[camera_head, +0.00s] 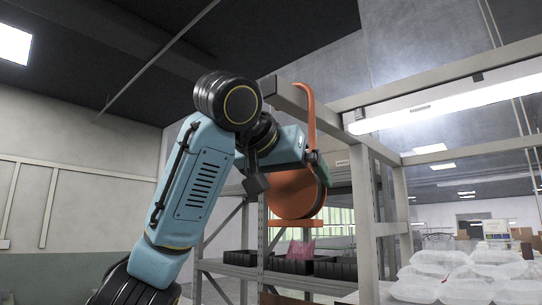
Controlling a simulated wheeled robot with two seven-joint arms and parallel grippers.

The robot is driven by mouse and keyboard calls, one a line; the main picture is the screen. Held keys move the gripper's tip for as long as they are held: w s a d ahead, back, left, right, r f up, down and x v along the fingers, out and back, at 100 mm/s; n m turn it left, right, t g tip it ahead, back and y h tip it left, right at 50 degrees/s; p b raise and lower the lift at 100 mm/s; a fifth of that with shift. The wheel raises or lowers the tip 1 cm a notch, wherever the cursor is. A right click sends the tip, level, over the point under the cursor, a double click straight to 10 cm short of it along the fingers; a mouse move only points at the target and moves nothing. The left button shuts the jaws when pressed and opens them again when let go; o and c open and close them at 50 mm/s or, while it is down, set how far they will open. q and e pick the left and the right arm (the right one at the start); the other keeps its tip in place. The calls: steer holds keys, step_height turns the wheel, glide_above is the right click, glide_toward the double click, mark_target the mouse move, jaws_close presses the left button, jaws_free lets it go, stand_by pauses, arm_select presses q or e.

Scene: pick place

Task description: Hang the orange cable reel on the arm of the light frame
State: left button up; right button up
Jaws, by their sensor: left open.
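The orange cable reel (292,196) is at the centre, upright, with a flat orange foot bar below its disc. Its tall orange hook (310,118) rises to a curved top at the arm of the light frame (286,96). The hook's top looks to be over that arm, but I cannot tell whether it bears the weight. My left gripper (318,168) is open beside the upper right of the reel, at the base of the hook. My wrist hides part of the disc, and contact between fingers and reel is unclear. My right gripper is out of view.
Light frame posts and beams (366,215) stand right of the reel. A shelf behind holds dark bins (335,268). Clear plastic-wrapped goods (455,272) are piled at lower right. A lit tube lamp (450,104) spans the upper right. The space left of my arm looks free.

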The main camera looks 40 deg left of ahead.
arm_select(q)
steer(key=b+v, duration=0.1)
steer(key=v, duration=1)
steer(key=shift+s, duration=0.25)
steer(key=shift+r, duration=0.1)
